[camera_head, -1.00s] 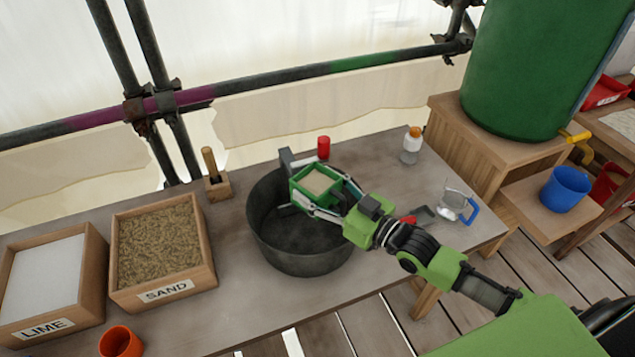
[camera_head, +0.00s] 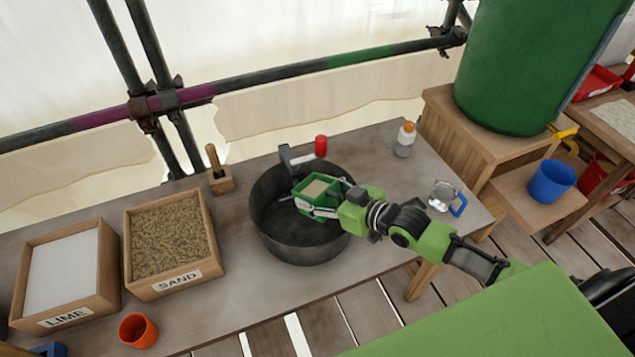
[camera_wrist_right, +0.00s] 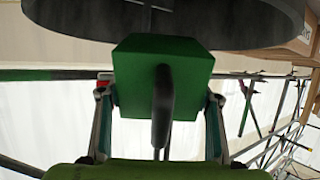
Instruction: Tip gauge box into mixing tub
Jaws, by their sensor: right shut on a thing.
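The gauge box is a small green box (camera_head: 313,184) with pale, sand-coloured material showing inside its open top. My right gripper (camera_head: 322,199) is shut on it and holds it over the dark mixing tub (camera_head: 266,229). In the right wrist view the green box (camera_wrist_right: 188,62) fills the middle, with a dark handle in front and a gripper finger on each side. The tub's dark rim (camera_wrist_right: 235,22) shows at the top of that view. The box looks close to upright in the head view. My left gripper is not in view.
A sand box (camera_head: 170,284) and a lime box (camera_head: 66,318) stand left of the tub, with an orange cup (camera_head: 138,330) in front. A clear jug (camera_head: 443,195) and a bottle (camera_head: 405,139) stand to the right.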

